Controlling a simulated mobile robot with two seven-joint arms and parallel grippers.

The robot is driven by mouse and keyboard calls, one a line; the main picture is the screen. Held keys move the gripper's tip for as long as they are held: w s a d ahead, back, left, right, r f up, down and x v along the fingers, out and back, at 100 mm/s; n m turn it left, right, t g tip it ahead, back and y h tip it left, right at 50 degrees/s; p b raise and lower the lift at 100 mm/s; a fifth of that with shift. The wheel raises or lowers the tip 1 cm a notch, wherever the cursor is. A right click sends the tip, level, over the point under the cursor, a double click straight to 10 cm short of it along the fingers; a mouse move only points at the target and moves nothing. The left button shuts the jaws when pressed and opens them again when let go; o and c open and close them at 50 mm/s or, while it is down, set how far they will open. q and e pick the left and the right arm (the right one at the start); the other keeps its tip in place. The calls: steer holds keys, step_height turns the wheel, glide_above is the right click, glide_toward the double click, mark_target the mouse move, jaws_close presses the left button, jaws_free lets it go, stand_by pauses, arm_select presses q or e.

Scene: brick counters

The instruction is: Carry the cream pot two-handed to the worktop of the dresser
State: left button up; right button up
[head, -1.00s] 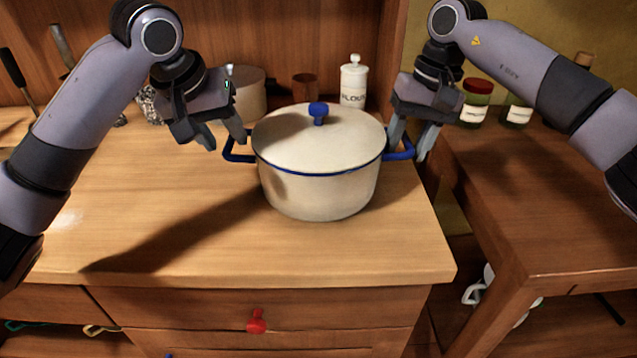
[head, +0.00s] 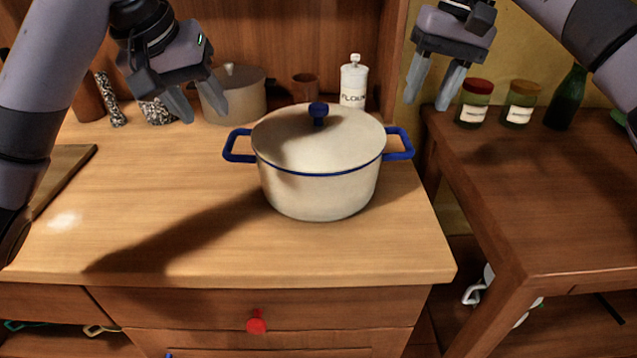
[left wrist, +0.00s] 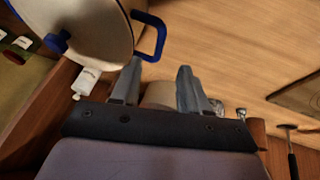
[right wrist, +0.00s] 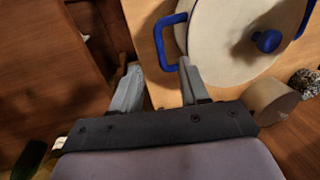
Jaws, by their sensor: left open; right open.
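The cream pot (head: 318,190), with a blue knob, blue rim and two blue side handles, stands upright on the wooden worktop of the dresser (head: 300,250), its lid on. My left gripper (head: 207,112) is open and empty, above and to the left of the pot's left handle (head: 238,146). My right gripper (head: 427,105) is open and empty, above and to the right of the right handle (head: 399,144). Both are apart from the pot. The pot also shows in the left wrist view (left wrist: 95,25) and the right wrist view (right wrist: 225,40).
Behind the pot stand a white flour jar (head: 354,84), a brown cup (head: 305,88) and a beige lidded pot (head: 240,95). A lower side table (head: 540,200) at the right bears jars (head: 475,103) and a green bottle (head: 567,98). The worktop's front is clear.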

steer(key=shift+d+r, duration=0.2)
steer(key=shift+r, duration=1.05)
